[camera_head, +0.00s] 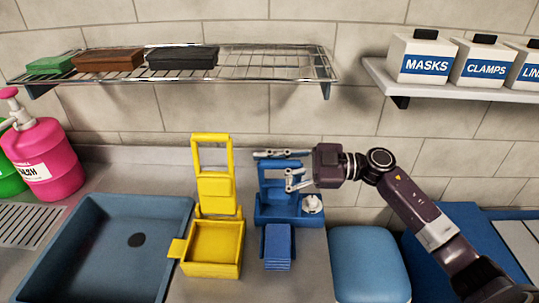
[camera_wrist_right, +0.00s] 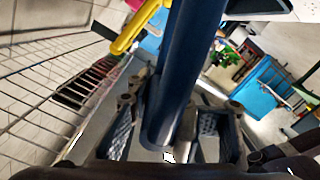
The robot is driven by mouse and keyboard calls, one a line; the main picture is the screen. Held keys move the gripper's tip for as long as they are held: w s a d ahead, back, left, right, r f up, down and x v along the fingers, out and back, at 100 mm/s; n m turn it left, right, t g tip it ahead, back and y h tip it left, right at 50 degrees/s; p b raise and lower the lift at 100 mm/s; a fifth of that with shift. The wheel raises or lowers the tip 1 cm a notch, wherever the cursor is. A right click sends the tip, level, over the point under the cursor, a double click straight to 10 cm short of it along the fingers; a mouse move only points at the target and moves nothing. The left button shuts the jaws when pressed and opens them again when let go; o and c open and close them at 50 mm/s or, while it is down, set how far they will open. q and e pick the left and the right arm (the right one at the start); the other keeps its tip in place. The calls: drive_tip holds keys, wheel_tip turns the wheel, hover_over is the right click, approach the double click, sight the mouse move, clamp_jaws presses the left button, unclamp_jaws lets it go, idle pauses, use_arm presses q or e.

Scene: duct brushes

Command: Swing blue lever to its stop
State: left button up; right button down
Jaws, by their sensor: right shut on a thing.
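The blue lever unit (camera_head: 290,211) stands on the counter against the back wall, right of a yellow unit of similar shape. In the wrist view the blue lever (camera_wrist_right: 188,65) is a thick dark blue bar running between my right gripper's pads. My right gripper (camera_head: 291,172) reaches in from the right at the top of the blue unit. It is shut on the lever, with one finger on each side in the wrist view (camera_wrist_right: 170,125). The gripper hides part of the lever in the head view. My left gripper is not in view.
The yellow unit (camera_head: 217,191) with its open tray stands close on the left. A blue sink (camera_head: 95,277) is further left. A wire shelf (camera_head: 270,66) and a white shelf (camera_head: 450,88) hang above. A blue padded block (camera_head: 369,262) stands at front right.

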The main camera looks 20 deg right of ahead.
use_arm(q)
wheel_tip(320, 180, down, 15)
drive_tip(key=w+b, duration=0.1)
drive_tip(key=b, duration=1.4)
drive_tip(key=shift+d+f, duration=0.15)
use_arm(e)
drive_tip(key=s+a+f+n, duration=0.2)
drive_tip(key=s+f+n, duration=0.3)
drive_tip(key=f, duration=0.4)
drive_tip(key=s+a+f+n, duration=0.3)
drive_tip(key=s+f+n, duration=0.3)
drive_tip(key=f, duration=0.4)
drive_tip(key=shift+s+a+f+n, duration=0.3)
drive_tip(key=shift+s+a, duration=0.05)
drive_tip(key=shift+s, duration=0.25)
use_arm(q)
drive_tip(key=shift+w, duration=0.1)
use_arm(e)
drive_tip(key=c, duration=1.8)
unclamp_jaws()
drive_tip(key=shift+r, duration=0.1)
drive_tip(key=v, duration=1.2)
